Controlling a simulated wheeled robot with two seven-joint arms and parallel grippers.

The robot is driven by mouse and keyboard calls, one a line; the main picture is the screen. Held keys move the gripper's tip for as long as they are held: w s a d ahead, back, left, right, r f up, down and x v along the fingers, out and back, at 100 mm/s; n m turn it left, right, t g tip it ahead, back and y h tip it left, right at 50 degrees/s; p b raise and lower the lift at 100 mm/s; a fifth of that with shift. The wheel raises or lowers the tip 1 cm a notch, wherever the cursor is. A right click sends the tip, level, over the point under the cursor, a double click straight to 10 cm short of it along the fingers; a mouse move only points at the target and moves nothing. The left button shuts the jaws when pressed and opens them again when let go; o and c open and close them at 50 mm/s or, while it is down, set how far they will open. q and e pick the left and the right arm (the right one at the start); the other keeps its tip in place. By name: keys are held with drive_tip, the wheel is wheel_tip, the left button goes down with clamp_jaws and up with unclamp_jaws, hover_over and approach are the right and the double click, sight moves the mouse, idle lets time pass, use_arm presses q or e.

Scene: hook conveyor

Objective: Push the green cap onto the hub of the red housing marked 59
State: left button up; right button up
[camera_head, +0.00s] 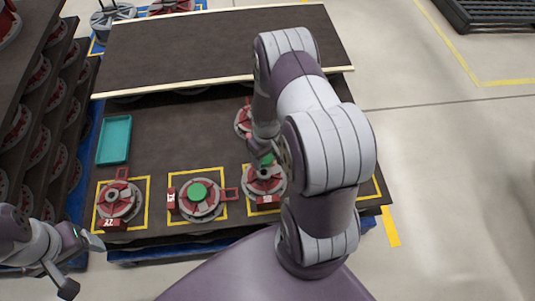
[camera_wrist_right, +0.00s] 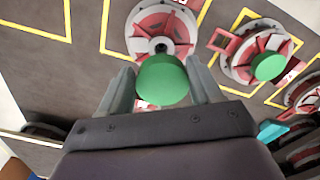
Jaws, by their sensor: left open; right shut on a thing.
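My right gripper (camera_wrist_right: 163,88) is shut on a green cap (camera_wrist_right: 162,80), seen in the right wrist view. The cap also shows in the head view (camera_head: 267,159), partly hidden by my right arm. Just beyond the cap is a red housing (camera_head: 265,182) on a grey round base, with its dark hub (camera_wrist_right: 160,46) uncovered in the right wrist view. The cap looks apart from the hub. This housing's tag (camera_head: 267,200) is too small to read surely. My left gripper (camera_head: 83,262) is open and empty at the lower left, away from the housings.
A middle red housing (camera_head: 187,210) has a green cap (camera_head: 198,192) on it. A left housing (camera_head: 119,200) has no cap. A teal tray (camera_head: 114,140) lies behind them. Another housing (camera_head: 243,120) is partly behind my right arm. A rack (camera_head: 40,110) stands at left.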

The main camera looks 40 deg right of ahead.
sight(267, 175)
drive_tip(key=shift+d+f+b, duration=0.1)
drive_tip(key=shift+f+b, duration=0.6)
drive_tip(key=shift+f, duration=0.15)
wheel_tip(267, 175, down, 7)
drive_tip(key=b, duration=0.7)
drive_tip(key=shift+f, duration=0.4)
drive_tip(key=o, duration=1.1)
wheel_tip(267, 175, up, 12)
drive_tip(key=p, duration=0.4)
drive_tip(key=shift+p, duration=0.4)
drive_tip(key=shift+r, duration=0.35)
